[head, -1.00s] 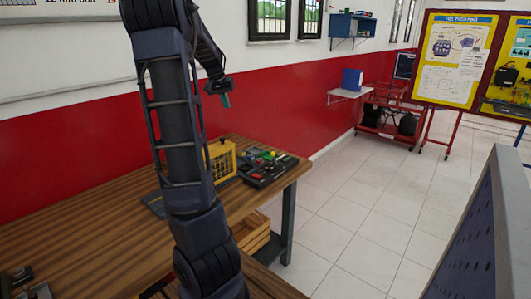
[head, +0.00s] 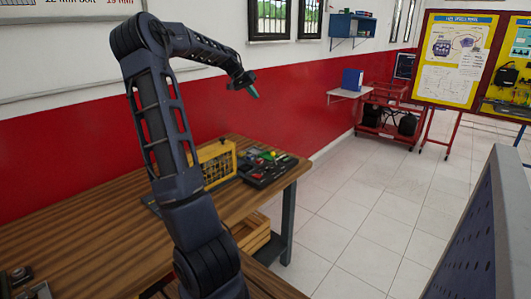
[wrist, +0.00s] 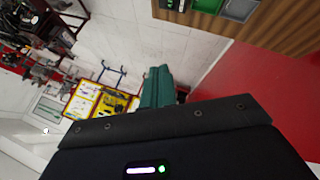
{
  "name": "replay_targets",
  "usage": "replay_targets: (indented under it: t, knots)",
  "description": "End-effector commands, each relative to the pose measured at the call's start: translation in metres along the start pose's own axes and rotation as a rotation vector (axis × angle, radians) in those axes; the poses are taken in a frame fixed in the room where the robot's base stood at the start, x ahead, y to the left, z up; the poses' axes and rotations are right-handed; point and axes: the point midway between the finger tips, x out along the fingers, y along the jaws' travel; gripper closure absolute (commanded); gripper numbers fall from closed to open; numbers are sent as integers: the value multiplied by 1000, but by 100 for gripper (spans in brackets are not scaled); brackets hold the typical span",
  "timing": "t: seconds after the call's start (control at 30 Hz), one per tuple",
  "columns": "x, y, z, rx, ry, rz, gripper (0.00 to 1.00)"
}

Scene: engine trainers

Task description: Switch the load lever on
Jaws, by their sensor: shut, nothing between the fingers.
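My gripper (head: 253,92) is raised in the air above and beyond the far part of the bench, apart from everything. Its green fingers are together and empty; they also show in the wrist view (wrist: 158,88). On the bench is a dark unit (head: 268,168) with red and green parts, beside a yellow slatted box (head: 217,164). I cannot make out a load lever or its position on either; the details are too small.
The wooden bench (head: 95,230) runs along the red and white wall. A wooden crate (head: 250,234) is under its right end. A grey perforated panel (head: 470,240) stands at the right. Tiled floor between is clear. Yellow display boards (head: 458,55) stand at the back.

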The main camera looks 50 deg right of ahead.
Motion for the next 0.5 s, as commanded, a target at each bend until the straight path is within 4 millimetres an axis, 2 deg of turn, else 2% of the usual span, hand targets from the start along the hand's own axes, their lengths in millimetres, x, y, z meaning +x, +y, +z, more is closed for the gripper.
replay_targets:
  t: [0.37,0.5]
  knots:
    - [74,-39,40,-2,-2,3,100]
    - [107,-57,58,-4,-3,4,100]
